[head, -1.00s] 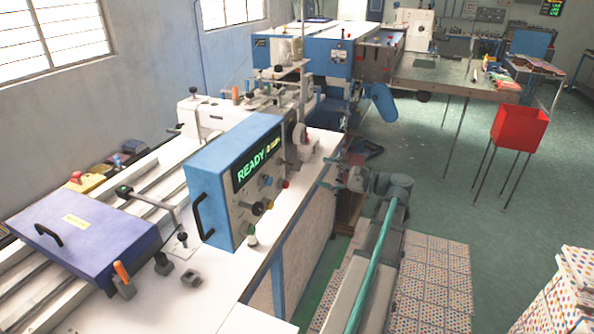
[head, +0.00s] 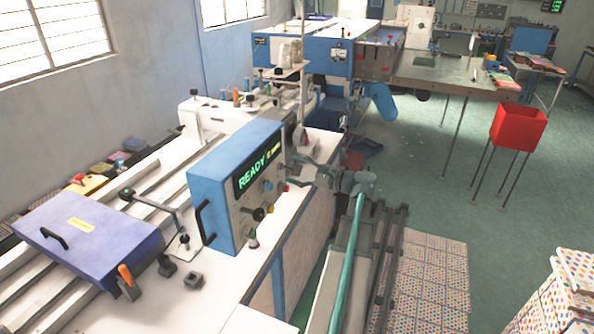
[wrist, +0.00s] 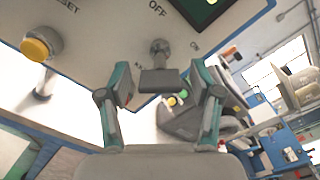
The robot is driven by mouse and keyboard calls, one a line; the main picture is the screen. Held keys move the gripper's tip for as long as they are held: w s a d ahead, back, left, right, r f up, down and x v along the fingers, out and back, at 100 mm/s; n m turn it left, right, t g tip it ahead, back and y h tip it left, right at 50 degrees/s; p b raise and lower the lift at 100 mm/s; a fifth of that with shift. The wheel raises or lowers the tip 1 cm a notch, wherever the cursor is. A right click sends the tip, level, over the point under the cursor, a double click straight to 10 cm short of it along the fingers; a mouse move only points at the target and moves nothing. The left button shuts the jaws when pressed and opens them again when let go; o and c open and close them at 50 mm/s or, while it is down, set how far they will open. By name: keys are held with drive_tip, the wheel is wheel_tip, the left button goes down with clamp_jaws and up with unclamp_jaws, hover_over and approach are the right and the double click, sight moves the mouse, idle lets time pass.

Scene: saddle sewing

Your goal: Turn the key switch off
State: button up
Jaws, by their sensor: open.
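The key switch (wrist: 160,50) is a round metal barrel on the pale panel in the wrist view, with "OFF" printed above it and "ON" at its right. Its grey key (wrist: 159,82) sticks out toward me, its flat head lying crosswise. My gripper (wrist: 160,88) is open, one teal-and-grey finger on each side of the key head, with a gap on both sides. In the head view my gripper (head: 297,172) is at the right side of the blue control box (head: 222,185). I cannot make out the key in that view.
A yellow knob (wrist: 38,46) stands left of the key in the wrist view, near a partly cut-off "RESET" label. The box's green "READY" display (head: 257,172) is lit. A black knob (head: 259,213) sits lower on its face.

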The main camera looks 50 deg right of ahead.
drive_tip(key=c, duration=1.2)
drive_tip(key=shift+o, duration=0.2)
drive_tip(key=shift+f+n+b, duration=0.15)
drive_tip(key=shift+n+b, duration=0.15)
drive_tip(key=shift+b, duration=0.35)
drive_tip(key=n+b, duration=0.1)
drive_tip(key=b, duration=0.2)
drive_tip(key=shift+f+n, duration=0.15)
drive_tip(key=shift+n, duration=0.25)
drive_tip(key=n+b, duration=0.5)
drive_tip(key=b, duration=0.3)
drive_tip(key=shift+d, duration=0.1)
drive_tip(key=n+b, duration=0.5)
drive_tip(key=b, duration=0.3)
drive_tip(key=shift+n, duration=0.4)
drive_tip(key=n+b, duration=0.3)
drive_tip(key=b, duration=0.1)
drive_tip(key=shift+r, duration=0.2)
drive_tip(key=shift+r+n+b, duration=0.2)
drive_tip(key=shift+n+b, duration=0.6)
drive_tip(key=shift+b, duration=0.1)
